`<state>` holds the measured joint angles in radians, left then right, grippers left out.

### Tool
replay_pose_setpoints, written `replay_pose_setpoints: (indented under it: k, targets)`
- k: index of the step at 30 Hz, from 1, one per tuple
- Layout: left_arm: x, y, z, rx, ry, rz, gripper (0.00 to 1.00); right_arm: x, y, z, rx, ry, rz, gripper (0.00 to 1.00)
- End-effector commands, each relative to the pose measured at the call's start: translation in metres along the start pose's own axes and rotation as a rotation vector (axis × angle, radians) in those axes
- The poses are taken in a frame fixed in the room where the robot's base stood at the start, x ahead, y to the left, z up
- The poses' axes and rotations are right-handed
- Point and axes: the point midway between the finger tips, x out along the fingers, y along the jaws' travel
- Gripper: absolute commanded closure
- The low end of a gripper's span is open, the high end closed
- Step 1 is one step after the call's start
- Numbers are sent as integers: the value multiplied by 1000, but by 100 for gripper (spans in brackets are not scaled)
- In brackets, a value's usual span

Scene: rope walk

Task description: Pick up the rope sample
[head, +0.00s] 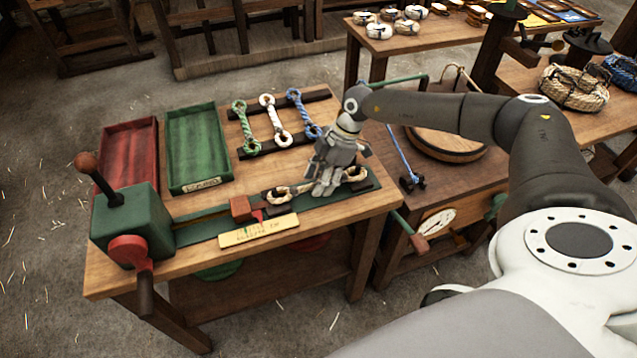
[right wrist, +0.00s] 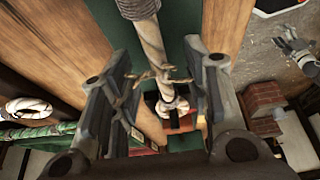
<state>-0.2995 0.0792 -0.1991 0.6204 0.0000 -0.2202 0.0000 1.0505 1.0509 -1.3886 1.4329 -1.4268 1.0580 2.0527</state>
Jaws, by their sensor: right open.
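The rope sample (right wrist: 150,40) is a pale rope with an eye at each end, lying along the green bed of the bench rig. Its left eye (head: 277,196) and right eye show on either side of my right gripper (head: 327,186) in the head view. Loose strands stick out from its middle. My right gripper is open, with a finger on each side of the rope in the right wrist view (right wrist: 155,65); I cannot tell whether they touch it. It hides the rope's middle in the head view. A small grey shape like my left gripper (right wrist: 298,55) shows there, jaws unclear.
A green vise-like head (head: 135,222) with a crank stands at the bench's left end. A red block (head: 241,208) and a yellow plate (head: 258,231) sit near the rope. Behind are a red tray (head: 119,180), a green tray (head: 197,150) and a rack with green, white and blue ropes.

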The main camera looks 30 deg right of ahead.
Motion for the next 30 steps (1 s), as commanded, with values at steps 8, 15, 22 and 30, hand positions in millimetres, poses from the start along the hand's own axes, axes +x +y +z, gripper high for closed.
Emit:
replay_pose_setpoints:
  k: [8,15,22,30]
  targets:
    - [0,0,0,0,-1,0,39,0,0,0,0,0,0,83]
    - [0,0,0,1,-1,0,39,-1,0,0,0,0,1,100]
    - [1,0,1,1,-1,0,39,-2,0,0,0,0,1,100]
    - [9,0,2,1,-1,0,39,-24,1,-10,-2,1,4,100]
